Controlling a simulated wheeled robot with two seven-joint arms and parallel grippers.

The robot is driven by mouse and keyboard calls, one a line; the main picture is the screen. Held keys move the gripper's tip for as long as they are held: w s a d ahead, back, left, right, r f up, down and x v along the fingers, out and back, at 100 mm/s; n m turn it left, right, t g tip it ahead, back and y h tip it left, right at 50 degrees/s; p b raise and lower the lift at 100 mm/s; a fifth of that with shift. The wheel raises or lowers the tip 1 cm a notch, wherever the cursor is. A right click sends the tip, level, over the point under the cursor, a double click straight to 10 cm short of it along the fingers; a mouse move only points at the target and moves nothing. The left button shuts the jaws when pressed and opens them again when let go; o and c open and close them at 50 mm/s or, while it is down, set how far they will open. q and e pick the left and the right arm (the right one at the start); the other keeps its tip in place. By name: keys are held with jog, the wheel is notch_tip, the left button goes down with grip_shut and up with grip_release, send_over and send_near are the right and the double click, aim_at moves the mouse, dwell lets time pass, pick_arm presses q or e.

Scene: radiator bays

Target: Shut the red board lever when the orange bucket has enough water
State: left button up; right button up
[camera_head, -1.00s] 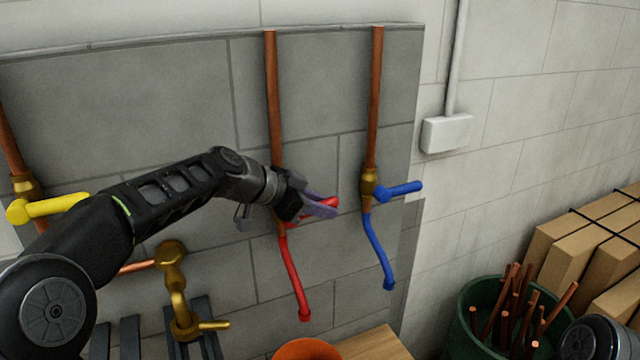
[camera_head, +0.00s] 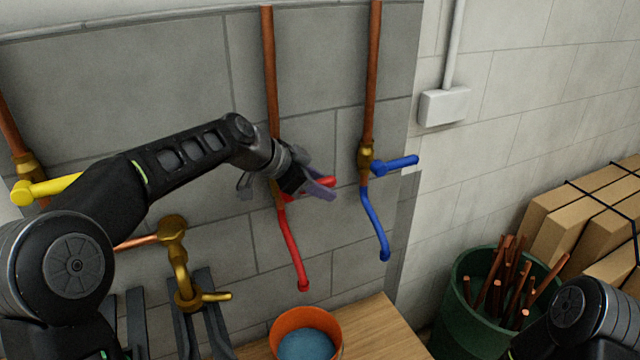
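The red lever (camera_head: 327,182) sits on the middle copper pipe and points right, partly hidden by my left gripper (camera_head: 318,188). The gripper's fingers are around or against the lever; I cannot tell how tightly they are closed. A red hose (camera_head: 292,248) hangs below the lever, its end above the orange bucket (camera_head: 277,328). The bucket stands on a wooden bench and holds blue water (camera_head: 306,345); its lower part is cut off by the frame. No stream shows between hose and bucket. My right gripper is out of view; only part of that arm shows at lower right.
A blue lever (camera_head: 398,165) with a blue hose (camera_head: 374,222) is right of the red one. A yellow lever (camera_head: 50,188) and a brass tap (camera_head: 178,262) are at left. A green bin (camera_head: 463,318) of copper pipes and cardboard boxes (camera_head: 572,225) stand at right. The wooden bench (camera_head: 375,335) is clear beside the bucket.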

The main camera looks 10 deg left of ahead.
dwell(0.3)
pick_arm(q)
jog(key=b+v, duration=0.2)
jog(key=v, duration=0.5)
jog(key=shift+s+a+r, duration=0.15)
jog(key=shift+s+r, duration=0.05)
jog(key=shift+r, duration=0.1)
